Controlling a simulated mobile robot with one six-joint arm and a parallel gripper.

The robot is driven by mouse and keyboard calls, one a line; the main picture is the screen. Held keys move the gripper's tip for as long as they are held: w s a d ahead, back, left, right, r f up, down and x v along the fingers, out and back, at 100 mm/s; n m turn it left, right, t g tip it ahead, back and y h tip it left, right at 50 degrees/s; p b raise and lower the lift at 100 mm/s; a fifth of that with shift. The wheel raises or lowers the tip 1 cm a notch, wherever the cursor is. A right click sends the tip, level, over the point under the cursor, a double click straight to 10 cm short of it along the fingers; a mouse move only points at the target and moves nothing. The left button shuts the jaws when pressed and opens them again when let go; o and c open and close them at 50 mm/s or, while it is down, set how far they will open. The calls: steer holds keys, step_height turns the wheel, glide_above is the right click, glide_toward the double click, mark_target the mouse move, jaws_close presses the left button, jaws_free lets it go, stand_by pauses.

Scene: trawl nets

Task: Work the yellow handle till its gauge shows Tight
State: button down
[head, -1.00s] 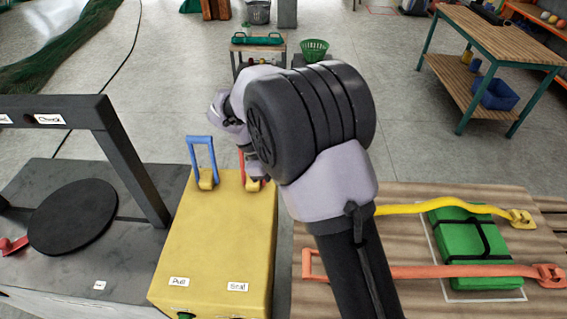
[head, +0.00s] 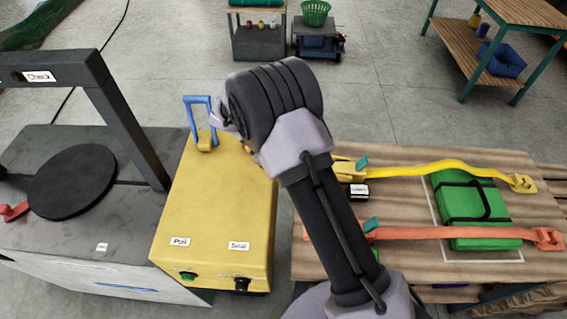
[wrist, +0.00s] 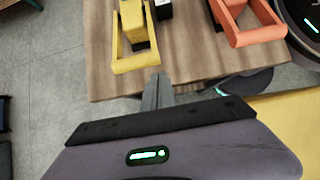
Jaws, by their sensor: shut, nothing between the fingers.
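The yellow handle (wrist: 135,45) is a looped lever on a yellow strap buckle at the wooden bench's edge in the wrist view. In the head view its yellow buckle (head: 349,173) shows just right of my arm, with the strap running right over a green bundle (head: 468,195). A small black box with a white label (head: 358,190), perhaps the gauge, sits beside the buckle; its reading is too small to tell. My gripper (wrist: 157,82) is shut and empty, its tips close to the loop's near end; contact cannot be told. My arm hides the gripper in the head view.
An orange handle (wrist: 247,22) lies right of the yellow one in the wrist view, on a parallel orange strap (head: 450,233). A yellow box (head: 212,215) with a blue handle (head: 197,112) stands left of the bench (head: 395,163). A black frame (head: 115,115) stands farther left.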

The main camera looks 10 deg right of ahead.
steer(key=b+x, duration=0.1)
steer(key=x, duration=0.3)
steer(key=shift+r, duration=0.1)
steer(key=shift+d+r+y+p, duration=0.15)
steer(key=shift+r+y+p, duration=0.15)
steer(key=shift+r+p, duration=0.25)
steer(key=r+y+p, duration=0.1)
steer(key=p, duration=0.1)
steer(key=d+r+y+p, duration=0.1)
steer(key=r+p, duration=0.1)
steer(key=d+r+y+p, duration=0.1)
steer(key=r+p, duration=0.1)
steer(key=p, duration=0.1)
steer(key=shift+s+r+t+y, duration=0.15)
steer(key=shift+s+t+y, duration=0.15)
steer(key=shift+t, duration=0.1)
steer(key=d+r+y+p, duration=0.2)
steer(key=p, duration=0.1)
steer(key=d+r+y+p, duration=0.1)
steer(key=shift+s+r+t+p, duration=0.15)
steer(key=shift+s+t+p, duration=0.1)
steer(key=shift+t+p, duration=0.1)
steer(key=s+d+r+p, duration=0.1)
steer(key=d+r+p, duration=0.1)
steer(key=d, duration=0.5)
steer(key=shift+d+r, duration=0.3)
steer(key=shift+r, duration=0.3)
